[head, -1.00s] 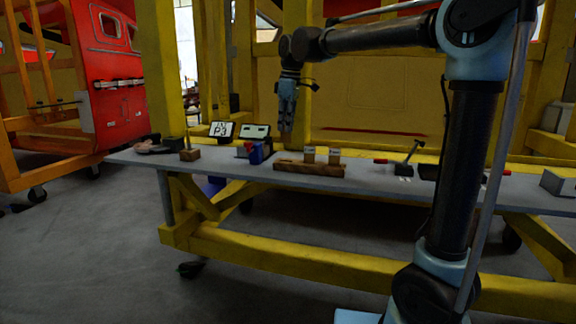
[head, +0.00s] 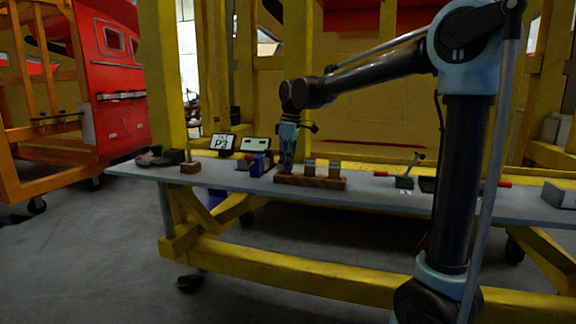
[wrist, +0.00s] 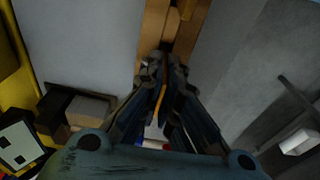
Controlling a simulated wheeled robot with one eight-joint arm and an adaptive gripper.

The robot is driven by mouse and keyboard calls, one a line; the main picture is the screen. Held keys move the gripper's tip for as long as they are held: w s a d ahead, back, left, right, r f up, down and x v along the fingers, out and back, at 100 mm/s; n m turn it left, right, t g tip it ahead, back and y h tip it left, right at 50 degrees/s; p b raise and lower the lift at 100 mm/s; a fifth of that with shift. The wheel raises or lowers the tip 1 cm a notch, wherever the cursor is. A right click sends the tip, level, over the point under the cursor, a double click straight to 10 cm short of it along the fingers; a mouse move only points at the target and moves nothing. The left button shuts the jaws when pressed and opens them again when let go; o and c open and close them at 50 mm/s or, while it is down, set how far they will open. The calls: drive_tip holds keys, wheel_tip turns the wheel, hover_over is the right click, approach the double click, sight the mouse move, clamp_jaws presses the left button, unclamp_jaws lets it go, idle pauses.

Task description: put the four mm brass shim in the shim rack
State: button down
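The shim rack is a long wooden block (head: 312,183) on the workbench, with two upright wooden blocks (head: 309,167) (head: 334,169) on it; its wood also shows at the top of the wrist view (wrist: 157,22). My gripper (head: 287,170) is pointing down at the rack's left end. In the wrist view my gripper (wrist: 166,62) has its fingers close together around a thin brass-coloured strip (wrist: 162,98), which looks like the shim. The fingers hide much of the strip. Whether its lower edge touches the rack or sits in a slot cannot be told.
A tool with an upright handle (head: 405,182) stands to the right. Bare bench lies between.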

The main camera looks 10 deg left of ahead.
drive_tip(key=c, duration=1.8)
unclamp_jaws()
drive_tip(key=r, duration=0.4)
drive_tip(key=d+r, duration=0.1)
drive_tip(key=r, duration=0.7)
drive_tip(key=shift+s+d, duration=0.1)
drive_tip(key=shift+d, duration=0.1)
